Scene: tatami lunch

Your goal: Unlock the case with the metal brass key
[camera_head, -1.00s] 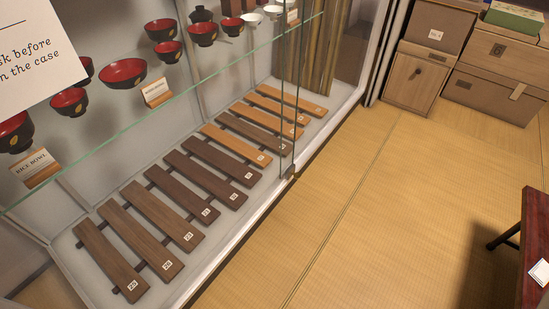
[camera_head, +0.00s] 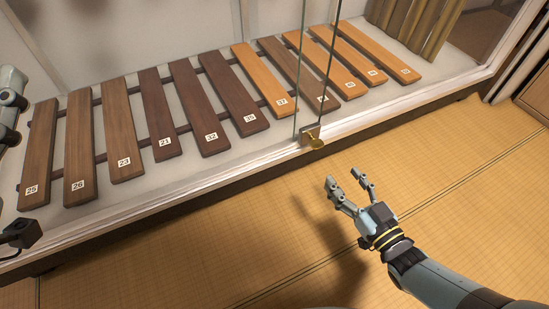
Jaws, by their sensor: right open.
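The glass display case (camera_head: 230,165) stands along the back with its sliding glass panes meeting near the middle. At the lower corner of the panes is a small metal lock (camera_head: 309,131). A brass key (camera_head: 317,142) sticks out of the lock, its rounded head facing me. My right gripper (camera_head: 343,179) is open and empty, a little below and to the right of the key, apart from it. Parts of my left arm (camera_head: 10,95) show at the left edge; its fingers are not clear there.
Inside the case lies a row of numbered wooden bars (camera_head: 119,145), dark ones at left and orange ones at right. Tatami floor (camera_head: 200,250) in front of the case is clear. A wooden cabinet (camera_head: 538,98) stands at the right edge.

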